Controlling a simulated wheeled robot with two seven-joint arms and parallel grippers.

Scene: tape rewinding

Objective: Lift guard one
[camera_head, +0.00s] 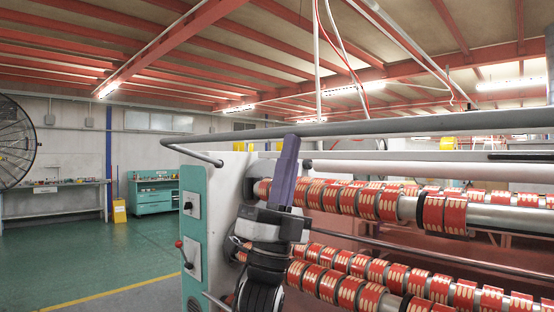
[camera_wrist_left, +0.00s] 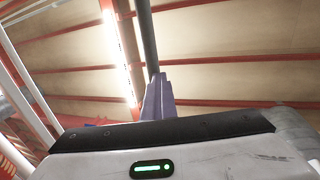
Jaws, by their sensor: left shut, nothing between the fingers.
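The guard is a long grey tubular bar (camera_head: 400,128) across the top of the rewinding machine, with a bent end at the left. In the left wrist view the bar (camera_wrist_left: 147,40) runs upward from the fingertips. My left gripper (camera_head: 290,140) has purple fingers pointing up, shut with nothing between them. Its tips are right at the underside of the bar, near its left part; I cannot tell whether they touch. The fingers also show in the left wrist view (camera_wrist_left: 158,80). My right gripper is not in view.
The machine's teal and white end housing (camera_head: 195,235) stands left of my arm. Rollers with red printed tape rolls (camera_head: 365,204) lie to the right, below the bar. A thin metal rod (camera_head: 420,249) crosses between them. Open green floor (camera_head: 90,260) lies at the left.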

